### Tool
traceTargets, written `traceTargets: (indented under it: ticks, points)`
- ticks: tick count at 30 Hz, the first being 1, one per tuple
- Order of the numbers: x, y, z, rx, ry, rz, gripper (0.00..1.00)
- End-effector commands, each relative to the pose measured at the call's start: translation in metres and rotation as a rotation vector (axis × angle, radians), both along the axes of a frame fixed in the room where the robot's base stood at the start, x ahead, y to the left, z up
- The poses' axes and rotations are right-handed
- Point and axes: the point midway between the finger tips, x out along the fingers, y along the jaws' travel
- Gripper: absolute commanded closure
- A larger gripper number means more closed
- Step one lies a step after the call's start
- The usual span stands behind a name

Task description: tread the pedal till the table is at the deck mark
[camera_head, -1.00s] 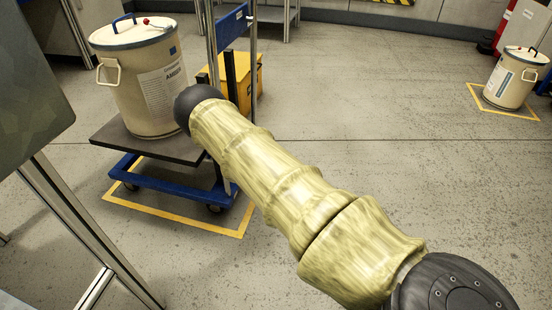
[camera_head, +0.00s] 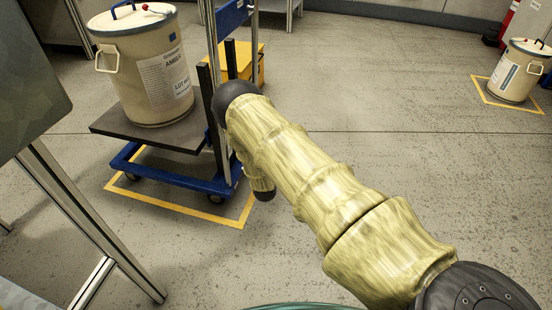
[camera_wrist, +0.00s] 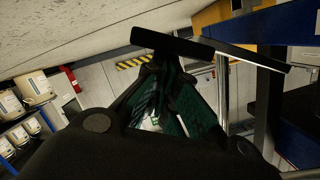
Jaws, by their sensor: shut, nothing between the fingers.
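The lift cart has a dark table (camera_head: 120,132) and a blue wheeled base (camera_head: 170,178) on the floor. A cream drum (camera_head: 145,75) with a label reading AMBER stands upright on the table. A gap shows between table and base. I cannot make out the pedal or the deck mark in the head view; my arm covers part of the cart's right side. In the wrist view my gripper (camera_wrist: 163,75) is shut and empty. A black bar (camera_wrist: 200,46), perhaps the pedal, crosses just beyond its fingertips; I cannot tell whether they touch. Blue cart frame (camera_wrist: 300,25) is at right.
A yellow floor outline (camera_head: 215,216) surrounds the cart base. A yellow box (camera_head: 250,60) stands behind the cart. Another cream drum (camera_head: 518,72) stands inside a yellow outline at far right. A metal-legged stand (camera_head: 95,225) is close at left. Open floor lies at right.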

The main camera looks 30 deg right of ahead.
Motion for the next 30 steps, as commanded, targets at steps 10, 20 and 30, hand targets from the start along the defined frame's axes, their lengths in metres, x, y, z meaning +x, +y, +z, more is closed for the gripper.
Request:
traceTargets:
  ticks: [10, 20, 30]
  points:
    - [-0.003, -0.002, 0.013, 0.002, 0.002, 0.002, 1.00]
    - [-0.023, 0.002, 0.043, 0.003, 0.004, 0.004, 1.00]
    - [-0.067, 0.039, 0.055, 0.001, 0.001, 0.007, 1.00]
